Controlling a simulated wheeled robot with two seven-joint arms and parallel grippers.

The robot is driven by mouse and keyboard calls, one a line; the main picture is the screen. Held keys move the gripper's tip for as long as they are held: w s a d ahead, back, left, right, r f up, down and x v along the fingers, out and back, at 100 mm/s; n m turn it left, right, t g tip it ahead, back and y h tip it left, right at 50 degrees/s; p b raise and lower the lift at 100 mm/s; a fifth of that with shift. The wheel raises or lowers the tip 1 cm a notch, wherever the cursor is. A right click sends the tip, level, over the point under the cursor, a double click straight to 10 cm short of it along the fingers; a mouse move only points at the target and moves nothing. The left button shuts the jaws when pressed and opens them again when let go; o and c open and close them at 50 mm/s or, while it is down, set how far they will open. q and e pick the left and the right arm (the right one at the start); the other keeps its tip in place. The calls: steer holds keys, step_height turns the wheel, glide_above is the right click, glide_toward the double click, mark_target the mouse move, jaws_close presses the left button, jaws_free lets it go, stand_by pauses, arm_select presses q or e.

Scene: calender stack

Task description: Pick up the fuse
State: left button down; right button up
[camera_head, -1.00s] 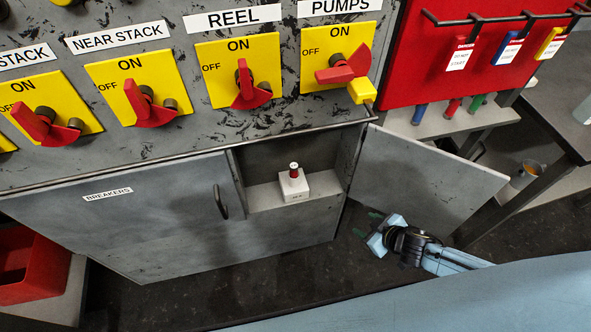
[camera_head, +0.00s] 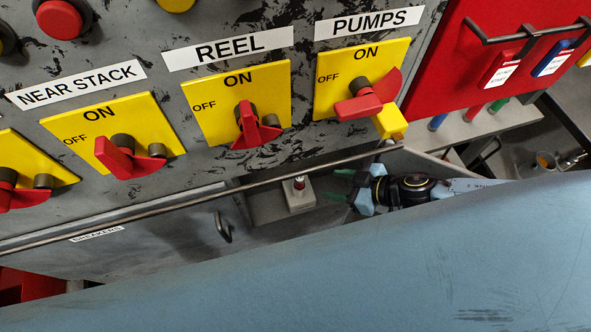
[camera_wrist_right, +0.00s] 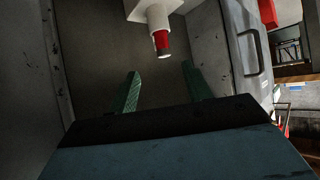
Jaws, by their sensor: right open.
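The fuse (camera_head: 299,183) is small and red with a dark end. It stands in a white holder (camera_head: 299,199) inside the open compartment under the switch panel. In the right wrist view the fuse (camera_wrist_right: 161,42) sticks out of the white holder (camera_wrist_right: 148,10). My right gripper (camera_head: 338,185) is open and empty, just right of the fuse in the head view. In the right wrist view its green fingers (camera_wrist_right: 160,70) are spread, with the fuse end beyond the tips and between their lines. They are apart from it. My left gripper is not in view.
The switch panel's lower rail (camera_head: 200,195) runs just above the compartment opening. A grey cabinet door with a dark handle (camera_head: 222,228) is left of the opening. A yellow padlock-like block (camera_head: 390,122) hangs by the PUMPS switch. A red board with tags (camera_head: 450,60) stands at right.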

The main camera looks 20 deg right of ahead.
mark_target(300, 182)
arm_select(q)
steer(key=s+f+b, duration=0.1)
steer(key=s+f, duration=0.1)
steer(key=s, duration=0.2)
arm_select(e)
steer(key=x, duration=0.7)
steer(key=shift+s+a, duration=0.1)
steer(key=shift+s, duration=0.15)
steer(key=shift+w+a+f+b, duration=0.3)
steer(key=shift+b, duration=0.05)
steer(key=b+x, duration=0.1)
steer(key=x, duration=0.2)
steer(key=shift+w+a+f, duration=0.15)
steer(key=shift+a+f, duration=0.05)
steer(key=shift+a, duration=0.05)
steer(key=shift+w+a+f+b, duration=0.25)
steer(key=shift+a+b, duration=0.05)
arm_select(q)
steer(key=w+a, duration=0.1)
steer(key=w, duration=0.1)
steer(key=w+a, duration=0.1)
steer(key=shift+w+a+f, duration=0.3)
arm_select(e)
steer(key=shift+c, duration=0.4)
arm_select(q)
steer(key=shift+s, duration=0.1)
arm_select(e)
steer(key=c, duration=1)
